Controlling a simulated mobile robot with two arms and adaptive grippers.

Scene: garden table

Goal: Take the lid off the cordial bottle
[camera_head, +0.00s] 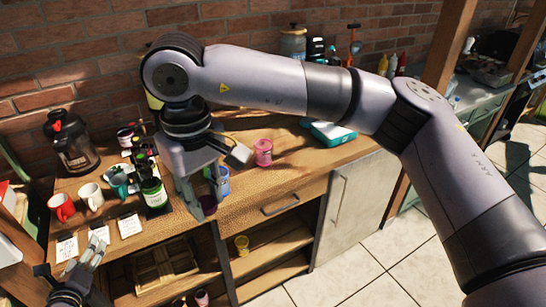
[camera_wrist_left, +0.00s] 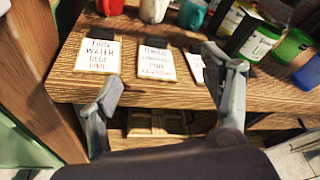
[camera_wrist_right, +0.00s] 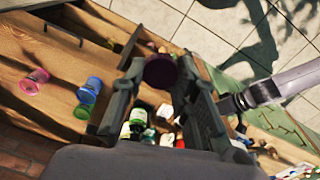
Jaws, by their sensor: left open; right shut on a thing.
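A dark bottle with a green label (camera_head: 153,194) stands upright on the wooden table behind the label cards; I cannot tell for sure that it is the cordial bottle or whether its top is a lid. A green-labelled bottle also shows in the left wrist view (camera_wrist_left: 262,40). My right gripper (camera_head: 206,199) points down at the table's front edge, right of the bottle. It is shut on a dark purple round thing (camera_wrist_right: 160,71), cup or lid, I cannot tell which. My left gripper (camera_head: 92,254) is open and empty, in front of the table by the cards.
Red (camera_head: 61,207), white (camera_head: 91,196) and teal mugs (camera_head: 119,184) stand at the left, with a dark jug (camera_head: 72,145) behind. A pink cup (camera_head: 263,152) and a blue cup (camera_head: 220,181) stand right of the bottle. The table between the pink cup and front edge is clear.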

